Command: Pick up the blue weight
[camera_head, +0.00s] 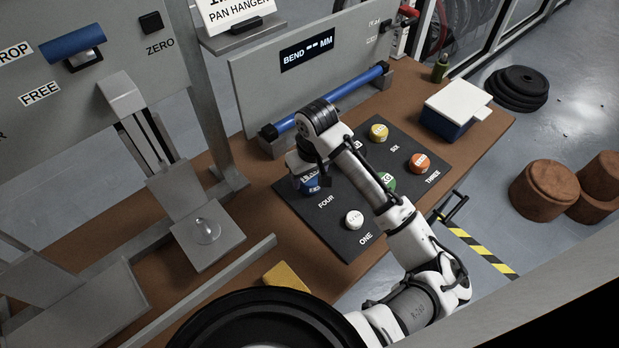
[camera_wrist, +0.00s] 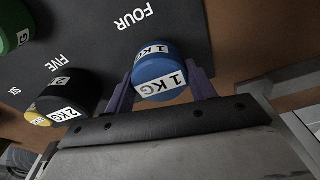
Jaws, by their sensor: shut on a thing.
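The blue weight (camera_wrist: 157,66) is a short cylinder with a white band marked 1 KG. It sits between the two purple fingers of my gripper (camera_wrist: 160,88) in the wrist view, with a finger against each side. In the head view the blue weight (camera_head: 309,181) shows at the left of the dark mat (camera_head: 345,241), near the FOUR label, with my gripper (camera_head: 312,178) around it. I cannot tell whether it rests on the mat or is slightly raised.
Other weights stand on the mat: a white one (camera_head: 354,219), an orange one (camera_head: 419,162), a yellow one (camera_head: 378,132) and a green one (camera_head: 386,183). A black 2 KG weight (camera_wrist: 70,93) is close beside my gripper. A blue bar (camera_head: 330,100) lies behind the mat.

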